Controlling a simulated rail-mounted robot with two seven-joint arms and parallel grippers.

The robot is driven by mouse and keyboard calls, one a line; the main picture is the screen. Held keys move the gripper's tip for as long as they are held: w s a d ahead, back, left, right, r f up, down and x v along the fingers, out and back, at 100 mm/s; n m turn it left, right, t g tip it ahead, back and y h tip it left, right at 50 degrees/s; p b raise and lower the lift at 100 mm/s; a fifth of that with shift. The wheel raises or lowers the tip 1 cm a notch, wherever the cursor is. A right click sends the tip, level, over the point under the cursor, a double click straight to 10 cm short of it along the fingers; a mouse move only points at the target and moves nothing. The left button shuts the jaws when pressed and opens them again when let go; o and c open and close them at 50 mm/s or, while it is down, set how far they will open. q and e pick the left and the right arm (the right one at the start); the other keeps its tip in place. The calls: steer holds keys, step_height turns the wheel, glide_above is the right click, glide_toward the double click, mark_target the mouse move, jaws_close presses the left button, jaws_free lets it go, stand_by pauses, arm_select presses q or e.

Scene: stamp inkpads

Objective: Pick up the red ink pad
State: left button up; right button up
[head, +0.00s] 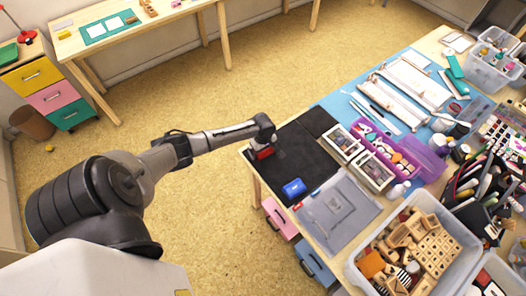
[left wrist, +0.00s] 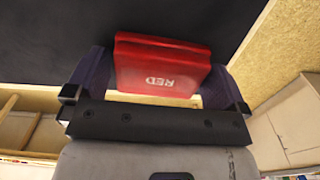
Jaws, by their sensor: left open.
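The red ink pad (head: 264,153), a flat box marked RED, is on the black mat (head: 300,160) near the table's left edge. In the left wrist view the red ink pad (left wrist: 160,66) lies between the two fingers of my left gripper (left wrist: 155,72). The fingers stand open on either side of it; whether they touch it I cannot tell. In the head view my left gripper (head: 268,143) is at the pad and hides part of it. My right gripper is not in view.
A blue ink pad (head: 294,188) sits nearby on the mat's front part. A grey board (head: 338,207) and a bin of wooden stamps (head: 413,245) are nearer me. Framed boxes (head: 371,170) and a purple tray (head: 400,155) stand to the right.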

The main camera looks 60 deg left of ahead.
arm_select(q)
steer(key=c, duration=0.7)
steer(key=shift+r, duration=0.1)
